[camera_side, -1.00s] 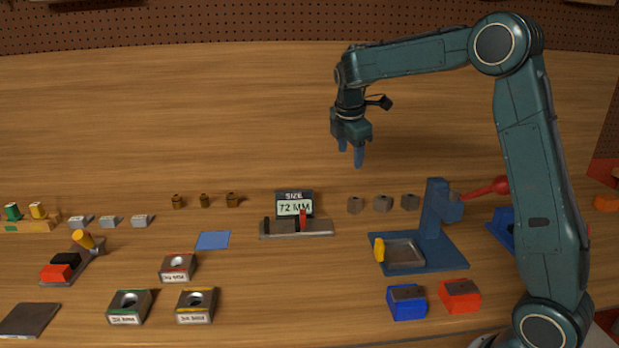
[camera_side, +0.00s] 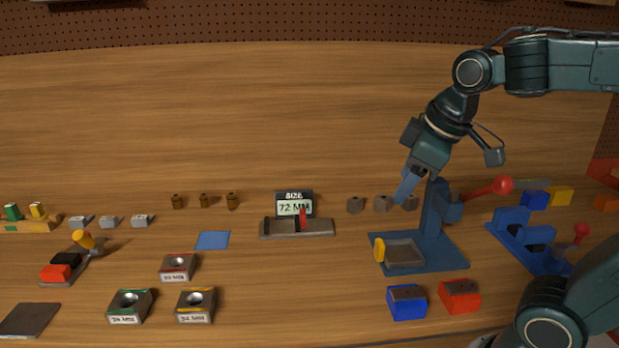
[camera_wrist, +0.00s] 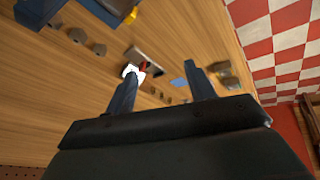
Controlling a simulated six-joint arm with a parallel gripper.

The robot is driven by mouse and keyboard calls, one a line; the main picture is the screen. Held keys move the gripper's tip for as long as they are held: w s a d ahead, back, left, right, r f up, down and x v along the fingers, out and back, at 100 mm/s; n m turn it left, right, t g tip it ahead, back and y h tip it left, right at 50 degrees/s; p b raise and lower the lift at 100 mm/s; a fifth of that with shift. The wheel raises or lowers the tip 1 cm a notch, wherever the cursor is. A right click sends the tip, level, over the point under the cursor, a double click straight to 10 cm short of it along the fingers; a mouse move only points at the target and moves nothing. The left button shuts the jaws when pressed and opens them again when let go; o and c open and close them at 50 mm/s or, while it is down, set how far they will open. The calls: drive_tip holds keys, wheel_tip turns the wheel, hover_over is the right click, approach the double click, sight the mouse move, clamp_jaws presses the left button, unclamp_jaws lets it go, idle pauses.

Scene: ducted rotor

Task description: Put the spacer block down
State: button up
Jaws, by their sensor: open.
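My gripper (camera_side: 405,192) is open and hangs tilted above the table, left of the blue lever press (camera_side: 435,215). In the wrist view my gripper (camera_wrist: 165,82) shows two spread fingers with nothing held between them. In the side view its fingertips overlap a row of small grey-brown blocks (camera_side: 355,205); whether they touch is unclear. Small light-grey blocks (camera_side: 109,222) stand in a row at the left. I cannot tell which piece is the spacer block.
A size display (camera_side: 294,204) reads 72 MM behind a gauge rail (camera_side: 275,230). Ring blocks (camera_side: 129,307), a blue pad (camera_side: 212,240), a blue block (camera_side: 406,302) and a red block (camera_side: 460,296) stand in front. A blue fixture (camera_side: 525,242) is at right.

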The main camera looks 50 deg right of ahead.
drive_tip(key=s+a+f+m+y, duration=0.1)
drive_tip(key=s+a+f+m, duration=0.2)
drive_tip(key=s, duration=0.4)
drive_tip(key=shift+s+a+f+t, duration=0.35)
drive_tip(key=shift+s+a+t, duration=0.05)
drive_tip(key=shift+o, duration=0.9)
drive_tip(key=shift+w, duration=0.2)
